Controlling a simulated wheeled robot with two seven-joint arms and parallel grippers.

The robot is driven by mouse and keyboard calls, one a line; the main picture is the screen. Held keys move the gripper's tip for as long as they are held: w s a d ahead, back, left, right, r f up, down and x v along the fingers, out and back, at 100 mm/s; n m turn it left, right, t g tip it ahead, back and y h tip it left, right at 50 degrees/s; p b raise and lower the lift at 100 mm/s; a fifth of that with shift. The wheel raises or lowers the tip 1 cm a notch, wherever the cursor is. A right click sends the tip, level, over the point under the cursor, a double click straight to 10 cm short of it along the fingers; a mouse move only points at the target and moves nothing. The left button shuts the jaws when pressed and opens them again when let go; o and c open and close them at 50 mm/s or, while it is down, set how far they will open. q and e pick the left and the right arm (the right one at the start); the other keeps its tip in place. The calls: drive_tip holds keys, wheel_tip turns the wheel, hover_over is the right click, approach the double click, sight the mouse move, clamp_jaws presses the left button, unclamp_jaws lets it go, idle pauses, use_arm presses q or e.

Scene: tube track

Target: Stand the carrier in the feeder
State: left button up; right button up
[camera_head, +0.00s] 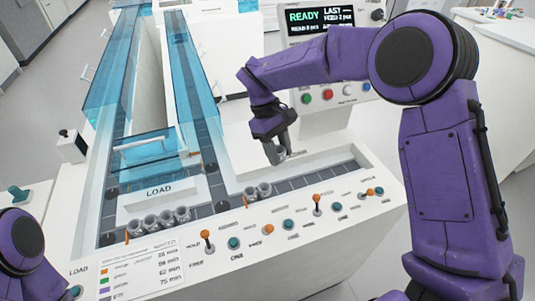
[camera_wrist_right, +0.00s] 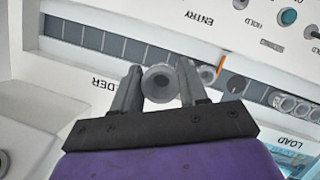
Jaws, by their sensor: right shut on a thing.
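My right gripper (camera_head: 281,147) reaches down over the white deck behind the front track. It is shut on a grey cylindrical carrier (camera_wrist_right: 158,84), whose round open end shows between the fingers in the right wrist view. The carrier (camera_head: 273,155) is partly hidden by the fingers in the head view. A label ending in "EDER" (camera_wrist_right: 106,85) is printed on the deck beside the gripper. The feeder's opening cannot be made out; whether the carrier touches anything below is unclear. My left arm shows only at the lower left; its gripper is out of view.
Blue transparent covers (camera_head: 110,70) enclose the long lanes. Orange levers (camera_head: 207,240) and teal buttons line the front panel. A READY screen (camera_head: 320,20) stands behind.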

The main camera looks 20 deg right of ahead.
sight(282, 159)
drive_tip(key=shift+s+d+f+n+h+b, duration=0.35)
drive_tip(key=shift+d+f+n, duration=0.35)
drive_tip(key=shift+f+n, duration=0.15)
drive_tip(key=shift+s+d+n, duration=0.1)
drive_tip(key=shift+n, duration=0.35)
drive_tip(key=shift+a, duration=0.2)
drive_tip(key=shift+w+a+f, duration=0.2)
drive_tip(key=shift+f, duration=0.1)
drive_tip(key=shift+f+b, duration=0.35)
drive_tip(key=shift+f, duration=0.05)
drive_tip(key=shift+t, duration=0.3)
wheel_tip(282, 159, down, 8)
drive_tip(key=b, duration=0.5)
drive_tip(key=shift+s+d, duration=0.1)
drive_tip(key=shift+d, duration=0.05)
drive_tip(key=shift+f+b, duration=0.4)
drive_tip(key=shift+b, duration=0.3)
use_arm(q)
wheel_tip(282, 159, down, 9)
drive_tip(key=shift+s, duration=0.2)
use_arm(e)
drive_tip(key=shift+r, duration=0.1)
use_arm(q)
drive_tip(key=shift+r, duration=0.1)
